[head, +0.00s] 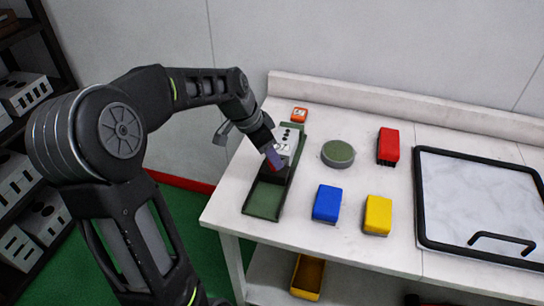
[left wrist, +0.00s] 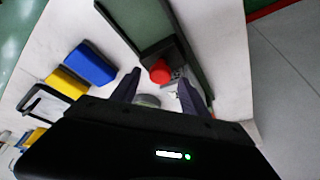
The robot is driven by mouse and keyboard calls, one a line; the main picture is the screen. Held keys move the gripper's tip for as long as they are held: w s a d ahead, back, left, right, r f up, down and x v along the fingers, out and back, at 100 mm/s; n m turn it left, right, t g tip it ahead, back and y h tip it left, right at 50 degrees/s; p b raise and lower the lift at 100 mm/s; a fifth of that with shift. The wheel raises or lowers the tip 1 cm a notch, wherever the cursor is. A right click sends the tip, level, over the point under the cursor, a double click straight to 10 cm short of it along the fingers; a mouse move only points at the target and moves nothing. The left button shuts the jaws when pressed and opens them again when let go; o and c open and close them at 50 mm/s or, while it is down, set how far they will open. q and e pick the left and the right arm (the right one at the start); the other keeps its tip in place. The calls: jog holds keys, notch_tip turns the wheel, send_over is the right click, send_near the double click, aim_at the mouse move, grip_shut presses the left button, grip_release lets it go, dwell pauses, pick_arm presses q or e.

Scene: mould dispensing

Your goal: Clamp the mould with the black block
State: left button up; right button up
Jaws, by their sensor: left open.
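A dark-framed green fixture (head: 264,200) lies along the left end of the white table, and a light grey block with black marks (head: 290,137) sits on its far part. A dark block (left wrist: 156,50) with a red round knob (left wrist: 160,72) shows at the fixture in the left wrist view. My left gripper (head: 272,158) is over the fixture, beside the grey block. In the left wrist view, the fingers of my left gripper (left wrist: 158,92) are apart, with the knob just beyond them and nothing clearly held. I cannot tell which piece is the mould. My right gripper is out of view.
A round green-topped disc (head: 338,154), a red block (head: 388,146), a blue block (head: 327,203) and a yellow block (head: 378,214) stand right of the fixture. A black-framed tray (head: 480,200) fills the right side.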

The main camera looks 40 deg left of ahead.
pick_arm(q)
jog(key=v, duration=0.6)
jog(key=shift+b, duration=0.3)
